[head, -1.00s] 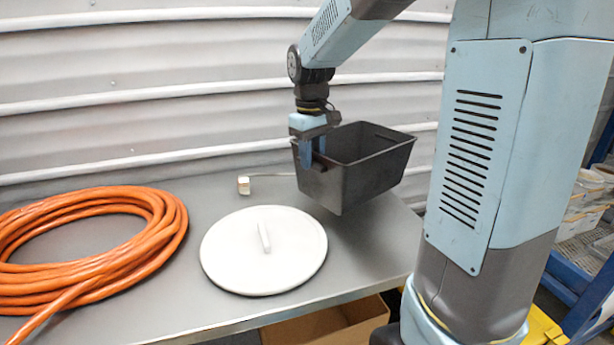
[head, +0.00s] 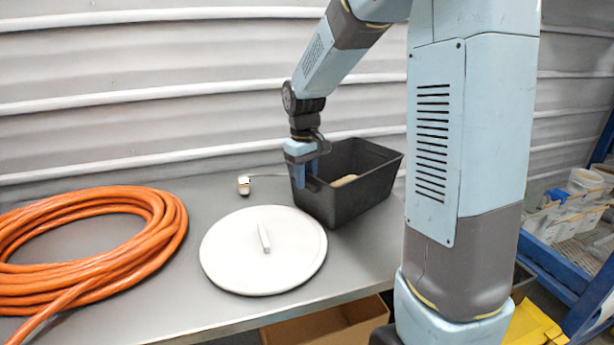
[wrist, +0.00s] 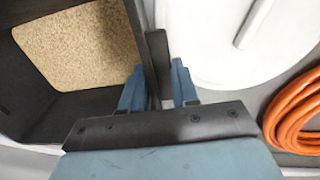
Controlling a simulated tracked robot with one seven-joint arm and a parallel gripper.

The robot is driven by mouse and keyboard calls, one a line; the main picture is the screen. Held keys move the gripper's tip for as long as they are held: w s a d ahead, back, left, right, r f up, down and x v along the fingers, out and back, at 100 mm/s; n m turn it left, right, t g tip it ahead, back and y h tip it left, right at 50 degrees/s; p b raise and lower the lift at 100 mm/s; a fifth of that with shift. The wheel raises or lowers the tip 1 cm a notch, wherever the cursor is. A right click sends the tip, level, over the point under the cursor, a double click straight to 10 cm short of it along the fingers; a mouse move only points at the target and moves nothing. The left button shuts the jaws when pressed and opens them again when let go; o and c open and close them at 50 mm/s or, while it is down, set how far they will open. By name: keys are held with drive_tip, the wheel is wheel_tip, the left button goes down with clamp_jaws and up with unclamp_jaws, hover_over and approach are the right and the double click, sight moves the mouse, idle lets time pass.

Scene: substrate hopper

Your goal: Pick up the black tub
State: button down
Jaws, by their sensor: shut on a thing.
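The black tub (head: 345,206) is at the back right of the grey bench, beside the white lid. Its base is at or close to the bench top; I cannot tell if it rests there. Tan granular material (head: 344,181) shows inside it, and more clearly in the wrist view (wrist: 80,45). My gripper (head: 305,177) points down at the tub's left end. In the wrist view, my gripper's blue fingers (wrist: 157,88) straddle the tub's dark wall and are shut on it. The tub's far lower parts are hidden.
A round white lid (head: 263,262) with a bar handle lies just left of the tub. A coiled orange hose (head: 90,240) covers the bench's left side. A small plug with a cord (head: 243,185) lies behind the lid. A corrugated wall closes the back.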

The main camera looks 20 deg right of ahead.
drive_tip(key=c, duration=0.8)
unclamp_jaws()
drive_tip(key=shift+c, duration=0.2)
drive_tip(key=shift+r, duration=0.1)
wheel_tip(320, 180, up, 11)
drive_tip(key=s+d+r+m+t, duration=0.1)
drive_tip(key=s+d+m+t, duration=0.1)
drive_tip(key=s, duration=1)
drive_tip(key=s+d+r+m+t, duration=0.1)
drive_tip(key=s+m+t, duration=0.1)
drive_tip(key=s, duration=1)
drive_tip(key=shift+s+d+m+t, duration=0.2)
drive_tip(key=shift+d+m+t, duration=0.2)
drive_tip(key=shift+t, duration=0.2)
drive_tip(key=shift+s+f, duration=0.15)
drive_tip(key=shift+s, duration=0.2)
drive_tip(key=shift+c, duration=1.2)
